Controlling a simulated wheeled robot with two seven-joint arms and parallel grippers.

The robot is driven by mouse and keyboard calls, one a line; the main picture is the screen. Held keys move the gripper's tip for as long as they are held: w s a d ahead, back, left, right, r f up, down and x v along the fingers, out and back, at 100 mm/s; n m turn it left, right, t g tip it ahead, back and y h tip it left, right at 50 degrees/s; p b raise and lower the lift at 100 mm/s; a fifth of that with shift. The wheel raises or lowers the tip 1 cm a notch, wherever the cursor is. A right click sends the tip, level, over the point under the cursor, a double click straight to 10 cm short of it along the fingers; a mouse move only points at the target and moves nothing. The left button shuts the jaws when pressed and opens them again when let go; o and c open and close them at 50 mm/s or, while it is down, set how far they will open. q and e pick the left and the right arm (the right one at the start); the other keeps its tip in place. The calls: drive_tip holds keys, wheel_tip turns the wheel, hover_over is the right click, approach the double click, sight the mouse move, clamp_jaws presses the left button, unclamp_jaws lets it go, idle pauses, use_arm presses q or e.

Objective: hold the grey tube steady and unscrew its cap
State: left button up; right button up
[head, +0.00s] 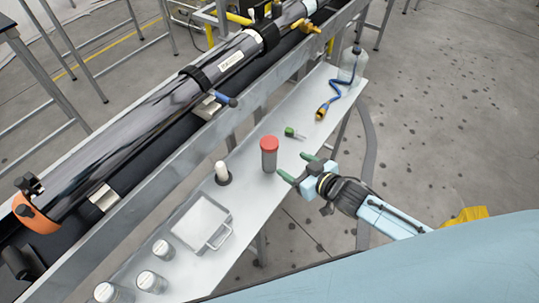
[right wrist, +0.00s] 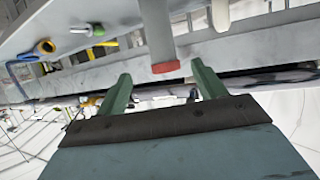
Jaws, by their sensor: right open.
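The grey tube (head: 269,160) stands upright on the narrow bench, with its red cap (head: 269,143) on top. My right gripper (head: 297,168) is open and empty, just right of the tube, with its green fingers pointing toward it. In the right wrist view, the grey tube (right wrist: 157,30) and its red cap (right wrist: 166,66) show upside down, ahead of and between the open fingers (right wrist: 160,82), with no contact visible. My left gripper is not in any view.
The bench (head: 250,205) also holds a white cylinder on a dark base (head: 222,174), a white tray (head: 198,224), several lidded jars (head: 152,282), a green-tipped item (head: 291,132) and a blue-corded tool (head: 323,110). A long rail with a dark tube (head: 130,130) runs behind.

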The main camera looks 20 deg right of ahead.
sight(275, 157)
drive_tip(key=b+x, duration=0.4)
drive_tip(key=x, duration=0.1)
drive_tip(key=b+x, duration=0.2)
drive_tip(key=shift+w+f, duration=0.25)
drive_tip(key=shift+f, duration=0.15)
drive_tip(key=w+a+f+b, duration=0.1)
drive_tip(key=b, duration=0.2)
drive_tip(key=shift+w+f, duration=0.3)
drive_tip(key=shift+f, duration=0.05)
drive_tip(key=shift+b+x, duration=0.95)
drive_tip(key=shift+x, duration=0.15)
drive_tip(key=shift+w+a, duration=0.15)
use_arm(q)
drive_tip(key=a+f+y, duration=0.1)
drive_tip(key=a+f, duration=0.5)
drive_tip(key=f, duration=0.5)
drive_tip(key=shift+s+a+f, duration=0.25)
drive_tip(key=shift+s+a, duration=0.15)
use_arm(e)
drive_tip(key=shift+r, duration=0.1)
drive_tip(key=shift+c, duration=0.8)
drive_tip(key=c, duration=0.5)
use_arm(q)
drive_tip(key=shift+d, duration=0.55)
use_arm(e)
drive_tip(key=c, duration=0.5)
